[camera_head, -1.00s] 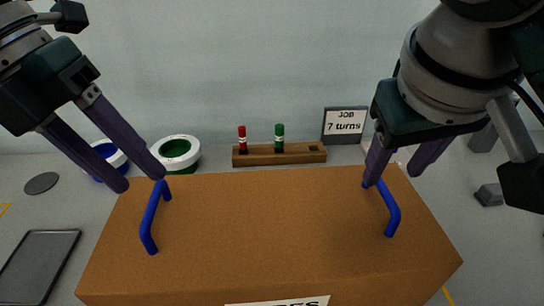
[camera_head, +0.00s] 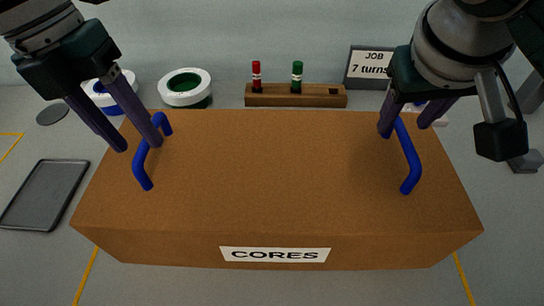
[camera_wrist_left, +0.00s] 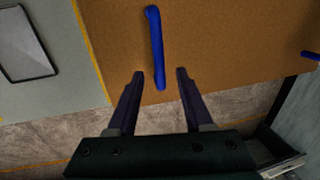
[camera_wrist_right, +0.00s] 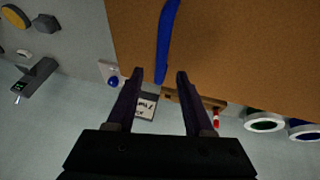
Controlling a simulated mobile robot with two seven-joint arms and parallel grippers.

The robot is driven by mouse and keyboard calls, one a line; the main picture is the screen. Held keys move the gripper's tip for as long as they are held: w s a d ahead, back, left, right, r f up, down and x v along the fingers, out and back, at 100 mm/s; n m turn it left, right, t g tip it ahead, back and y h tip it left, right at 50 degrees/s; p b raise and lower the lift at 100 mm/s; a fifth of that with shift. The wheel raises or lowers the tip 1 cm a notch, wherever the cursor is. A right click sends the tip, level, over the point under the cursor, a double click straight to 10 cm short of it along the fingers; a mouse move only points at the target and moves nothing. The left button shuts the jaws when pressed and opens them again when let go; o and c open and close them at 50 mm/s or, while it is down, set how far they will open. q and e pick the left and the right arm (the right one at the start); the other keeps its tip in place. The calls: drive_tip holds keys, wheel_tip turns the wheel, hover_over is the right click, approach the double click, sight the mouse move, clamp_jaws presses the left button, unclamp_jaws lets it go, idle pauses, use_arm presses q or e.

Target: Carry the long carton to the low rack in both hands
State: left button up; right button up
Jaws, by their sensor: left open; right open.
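The long brown carton (camera_head: 280,180) lies across the middle of the head view, with a white label reading CORES (camera_head: 275,254) on its near side. It has a blue handle (camera_head: 141,168) at its left end and another blue handle (camera_head: 411,165) at its right end. My left gripper (camera_head: 140,146) is open near the left handle; in the left wrist view that handle (camera_wrist_left: 156,45) stands ahead, between the lines of the fingers. My right gripper (camera_head: 404,130) is open at the far end of the right handle; in the right wrist view that handle (camera_wrist_right: 165,40) reaches between the fingertips. I cannot make out the low rack.
Behind the carton are a wooden block (camera_head: 318,96) with a red and a green peg, a sign reading JOB 7 turns (camera_head: 368,66), and white-rimmed spools, one green inside (camera_head: 185,86). A dark tray (camera_head: 45,195) lies at left. A grey block (camera_head: 525,161) is at right.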

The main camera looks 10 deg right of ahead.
sight(142, 146)
use_arm(q)
drive_tip(key=shift+d+f, duration=0.2)
drive_tip(key=shift+f, duration=0.7)
drive_tip(key=shift+d+f, duration=0.15)
drive_tip(key=shift+f, duration=0.7)
use_arm(e)
drive_tip(key=shift+x, duration=1.8)
use_arm(q)
drive_tip(key=shift+c, duration=0.3)
use_arm(e)
drive_tip(key=shift+c, duration=0.3)
use_arm(q)
clamp_jaws()
use_arm(e)
clamp_jaws()
use_arm(q)
drive_tip(key=shift+r, duration=0.25)
use_arm(e)
drive_tip(key=shift+r, duration=0.3)
